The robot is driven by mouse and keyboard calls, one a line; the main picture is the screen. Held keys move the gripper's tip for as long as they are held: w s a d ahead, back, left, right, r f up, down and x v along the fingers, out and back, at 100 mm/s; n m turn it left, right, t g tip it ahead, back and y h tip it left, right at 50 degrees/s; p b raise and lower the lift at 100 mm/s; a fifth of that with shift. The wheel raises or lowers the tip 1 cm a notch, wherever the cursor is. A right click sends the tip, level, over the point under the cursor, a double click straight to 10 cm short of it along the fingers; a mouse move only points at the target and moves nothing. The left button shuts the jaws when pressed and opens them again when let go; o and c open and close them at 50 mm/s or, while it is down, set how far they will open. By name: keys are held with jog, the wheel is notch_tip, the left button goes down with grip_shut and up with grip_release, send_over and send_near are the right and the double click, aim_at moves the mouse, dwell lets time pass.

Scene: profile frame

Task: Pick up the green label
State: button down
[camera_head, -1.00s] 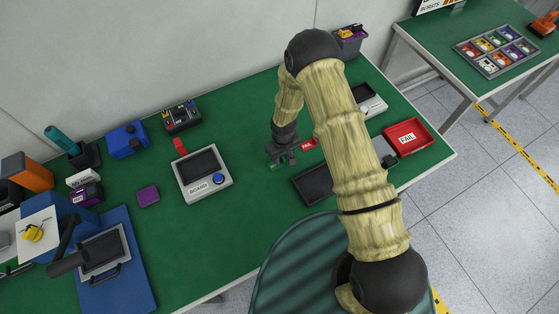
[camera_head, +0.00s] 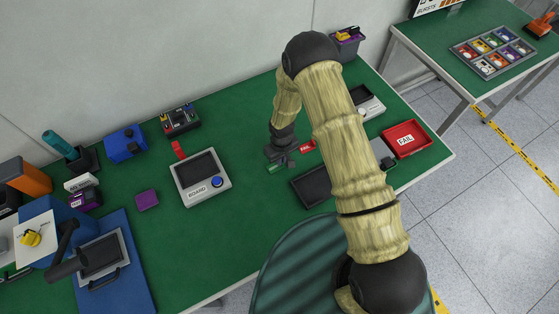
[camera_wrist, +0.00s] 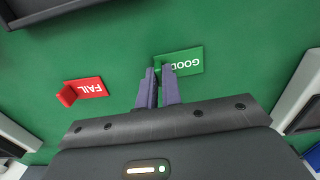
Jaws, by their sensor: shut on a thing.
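The green label (camera_wrist: 190,62), marked GOOD, lies on the green table in the wrist view. My gripper (camera_wrist: 160,72) is at its left end, with its two fingers close together on the label's small raised tab. In the head view my gripper (camera_head: 278,163) is low over the table, and only a bit of the green label (camera_head: 275,169) shows under it. The fingers hide part of the label. I cannot tell whether the label is lifted off the table.
A red FAIL label (camera_wrist: 90,87) lies left of my gripper in the wrist view. A dark tray (camera_head: 312,186) is to the right, with a red FAIL bin (camera_head: 424,138) beyond it. The BOARD unit (camera_head: 202,198) stands to the left, with bare table between.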

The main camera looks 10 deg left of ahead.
notch_tip(320, 180, up, 10)
jog(key=b, duration=0.2)
jog(key=shift+b, duration=0.4)
dwell(0.4)
